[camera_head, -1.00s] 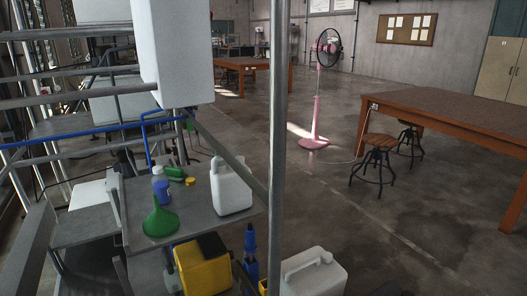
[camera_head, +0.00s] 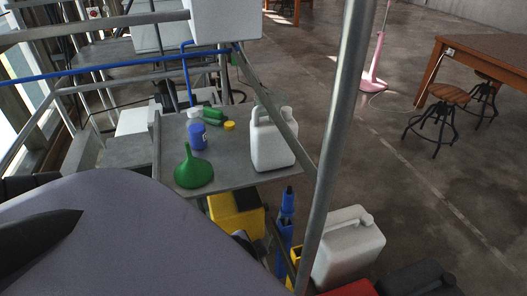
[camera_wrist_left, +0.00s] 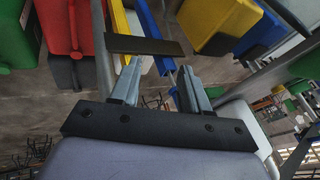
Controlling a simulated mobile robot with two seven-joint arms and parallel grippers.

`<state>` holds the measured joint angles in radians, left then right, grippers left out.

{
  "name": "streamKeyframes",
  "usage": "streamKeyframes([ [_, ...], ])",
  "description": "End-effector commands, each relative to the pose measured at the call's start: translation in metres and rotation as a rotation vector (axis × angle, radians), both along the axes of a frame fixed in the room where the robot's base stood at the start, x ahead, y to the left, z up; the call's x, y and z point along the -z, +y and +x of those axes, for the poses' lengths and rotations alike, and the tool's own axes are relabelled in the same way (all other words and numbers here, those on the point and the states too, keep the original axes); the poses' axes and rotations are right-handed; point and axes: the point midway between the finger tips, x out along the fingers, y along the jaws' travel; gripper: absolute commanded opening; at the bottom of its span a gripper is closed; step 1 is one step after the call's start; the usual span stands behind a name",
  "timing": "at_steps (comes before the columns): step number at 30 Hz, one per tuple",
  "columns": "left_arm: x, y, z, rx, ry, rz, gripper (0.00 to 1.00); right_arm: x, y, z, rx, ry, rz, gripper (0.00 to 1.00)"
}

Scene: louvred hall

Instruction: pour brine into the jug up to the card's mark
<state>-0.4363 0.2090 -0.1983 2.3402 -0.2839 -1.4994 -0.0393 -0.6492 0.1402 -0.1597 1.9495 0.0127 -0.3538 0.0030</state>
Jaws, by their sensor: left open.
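A white jug (camera_head: 272,143) with a handle stands upright on a grey table (camera_head: 235,176), seen in the head view. A green funnel (camera_head: 194,170) and a blue bottle (camera_head: 197,137) stand to its left. A larger white canister (camera_head: 345,250) stands lower, in front of the table. Which container holds the brine I cannot tell, and I cannot make out a card. My left gripper (camera_wrist_left: 158,74) shows in the wrist view, fingers apart, with nothing visibly held. Its fingers are not visible in the head view, where my arm covers the lower left. My right gripper is not in view.
A metal pole (camera_head: 337,130) rises beside the table, and a blue rail (camera_head: 110,67) runs behind it. Green items and a yellow cap (camera_head: 229,126) lie on the tabletop. A yellow container (camera_head: 235,214) is below. Open floor lies to the right.

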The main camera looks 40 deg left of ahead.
Motion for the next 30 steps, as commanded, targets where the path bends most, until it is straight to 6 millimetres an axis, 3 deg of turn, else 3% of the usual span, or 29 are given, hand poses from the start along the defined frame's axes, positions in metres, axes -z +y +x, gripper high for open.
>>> streamKeyframes([
  [6, -0.04, 0.058, 0.064, 0.036, -0.131, 0.461, 0.46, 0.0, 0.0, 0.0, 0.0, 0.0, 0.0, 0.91],
  [10, -0.079, 0.083, 0.101, 0.053, -0.224, 0.746, 0.46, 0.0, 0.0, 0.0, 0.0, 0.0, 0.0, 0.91],
  [15, -0.131, 0.101, 0.134, 0.06, -0.324, 1.071, 0.46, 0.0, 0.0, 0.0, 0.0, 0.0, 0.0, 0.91],
  [21, -0.169, 0.106, 0.151, 0.058, -0.387, 1.295, 0.46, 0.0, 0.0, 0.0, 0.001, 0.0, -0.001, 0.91],
  [30, -0.181, 0.118, 0.164, 0.055, -0.398, 1.346, 0.46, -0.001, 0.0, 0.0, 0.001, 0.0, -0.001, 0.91],
])
